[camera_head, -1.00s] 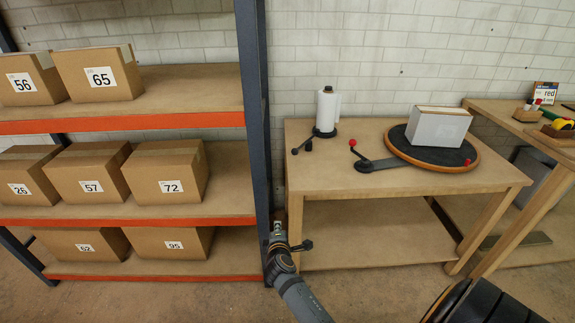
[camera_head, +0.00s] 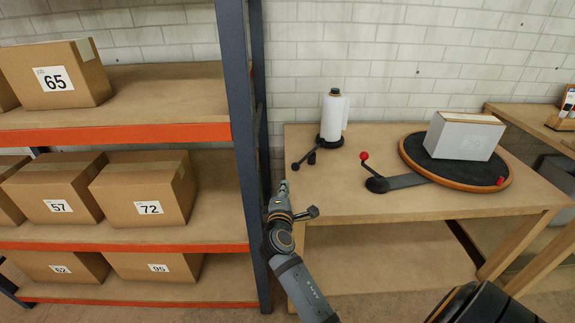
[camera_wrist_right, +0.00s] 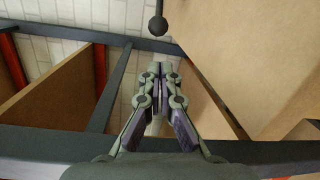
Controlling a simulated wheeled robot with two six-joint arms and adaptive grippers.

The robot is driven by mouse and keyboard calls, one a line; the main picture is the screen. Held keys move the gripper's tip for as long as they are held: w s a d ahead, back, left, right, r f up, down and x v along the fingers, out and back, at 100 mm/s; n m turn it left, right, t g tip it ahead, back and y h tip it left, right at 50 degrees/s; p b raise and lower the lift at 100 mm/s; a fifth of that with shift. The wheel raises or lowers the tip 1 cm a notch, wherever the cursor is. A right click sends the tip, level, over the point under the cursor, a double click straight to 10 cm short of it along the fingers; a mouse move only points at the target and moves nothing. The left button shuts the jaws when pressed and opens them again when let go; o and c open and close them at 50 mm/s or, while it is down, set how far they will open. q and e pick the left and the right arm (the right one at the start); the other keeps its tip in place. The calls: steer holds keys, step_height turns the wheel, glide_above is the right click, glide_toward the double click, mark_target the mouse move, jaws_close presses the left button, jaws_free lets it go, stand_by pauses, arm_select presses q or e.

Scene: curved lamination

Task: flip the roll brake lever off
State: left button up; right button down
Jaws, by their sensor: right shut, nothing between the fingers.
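A white roll (camera_head: 332,116) stands upright on a dark base at the table's back left. A dark brake lever (camera_head: 304,158) reaches from its base toward the table's left front, ending in a black knob (camera_head: 295,166). My right gripper (camera_head: 284,187) is shut and empty at the table's left edge, just below and left of the knob, apart from it. In the right wrist view the shut fingers (camera_wrist_right: 160,70) point toward a dark ball-ended piece (camera_wrist_right: 157,25), which looks like the knob. My left gripper is not in view.
A wooden table (camera_head: 420,205) carries a round dark turntable (camera_head: 414,150) with a white box (camera_head: 463,136) and a red-knobbed lever (camera_head: 370,172). A shelf post (camera_head: 237,120) stands close left of my right arm, with cartons (camera_head: 145,188) on the shelves.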

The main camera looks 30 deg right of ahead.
mark_target(303, 160)
steer(key=x, duration=0.8)
steer(key=shift+w+d+b, duration=0.15)
steer(key=shift+b, duration=0.15)
steer(key=shift+w+d, duration=0.35)
steer(key=shift+w, duration=0.05)
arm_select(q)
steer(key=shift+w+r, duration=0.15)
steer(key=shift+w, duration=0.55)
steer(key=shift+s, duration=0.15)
arm_select(e)
steer(key=shift+r, duration=0.1)
